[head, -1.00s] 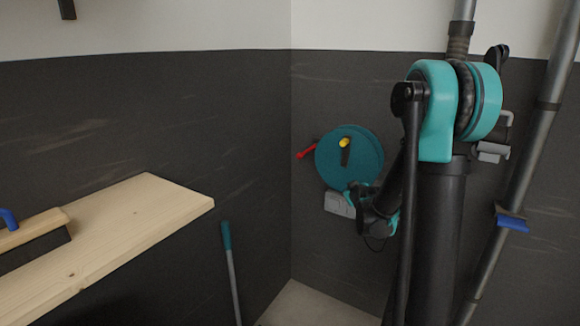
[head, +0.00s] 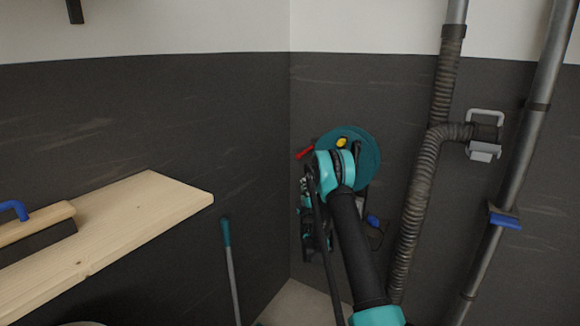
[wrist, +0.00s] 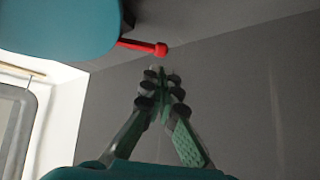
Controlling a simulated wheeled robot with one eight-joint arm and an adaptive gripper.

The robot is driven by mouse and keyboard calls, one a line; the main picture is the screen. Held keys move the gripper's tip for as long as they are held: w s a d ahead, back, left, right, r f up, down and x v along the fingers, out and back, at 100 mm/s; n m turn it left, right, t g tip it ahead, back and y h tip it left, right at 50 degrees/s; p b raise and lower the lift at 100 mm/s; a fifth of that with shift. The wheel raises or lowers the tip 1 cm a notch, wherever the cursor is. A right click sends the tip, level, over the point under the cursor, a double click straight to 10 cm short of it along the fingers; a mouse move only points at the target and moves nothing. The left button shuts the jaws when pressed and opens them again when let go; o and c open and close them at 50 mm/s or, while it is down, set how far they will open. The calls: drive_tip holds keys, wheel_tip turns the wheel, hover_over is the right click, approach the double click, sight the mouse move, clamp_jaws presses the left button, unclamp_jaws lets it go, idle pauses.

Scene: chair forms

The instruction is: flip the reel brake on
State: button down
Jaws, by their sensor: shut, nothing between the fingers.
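The teal reel (head: 368,150) is mounted near the room's corner, partly hidden by my arm. A yellow knob (head: 341,142) is on its face. A red lever (head: 305,153) with a round end sticks out at its left side. In the wrist view the reel (wrist: 60,25) fills the upper left, and the red lever (wrist: 145,46) points right from it. My gripper (wrist: 160,72) is shut and empty. Its fingertips appear just below the lever's round end in that picture; I cannot tell whether they touch. In the head view the gripper is hard to make out behind my arm.
A ribbed hose (head: 420,190) and a grey pipe (head: 525,150) with a blue lever (head: 505,219) run down the right wall. A wooden shelf (head: 140,205) juts out at the left.

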sight(305, 152)
drive_tip(key=w+a+r+t, duration=0.1)
drive_tip(key=w+r, duration=0.4)
drive_tip(key=w, duration=0.6)
drive_tip(key=shift+w+a+r, duration=0.15)
drive_tip(key=shift+w+a, duration=0.1)
drive_tip(key=shift+w, duration=0.1)
drive_tip(key=shift+w+a+r, duration=0.5)
drive_tip(key=shift+a+r, duration=0.15)
